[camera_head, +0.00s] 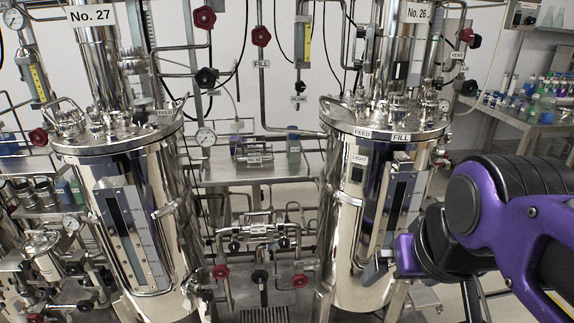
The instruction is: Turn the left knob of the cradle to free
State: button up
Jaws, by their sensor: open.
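No part in view carries a readable cradle label, so I cannot tell for sure which one it is. A labelled pipe assembly (258,229) sits low between the two steel vessels, with small dark round parts at its left (234,246) and right (284,243). Its lettering is too small to read, and no knob setting can be made out. My gripper (380,267) is at the right, in front of the lower part of the No. 26 vessel. It is open and seems empty. My purple arm hides part of that vessel's right side.
The No. 27 vessel (170,190) stands left and the No. 26 vessel (340,210) right. Red handwheels (221,271) and black ones (260,277) stand low between them. A shelf (215,172) holds small items behind. A bench (535,118) with bottles is at far right.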

aim_at(234, 246)
jog(key=u, duration=0.95)
jog(key=i+j+z, duration=0.15)
jog(key=i+j, duration=0.1)
jog(key=i, duration=0.05)
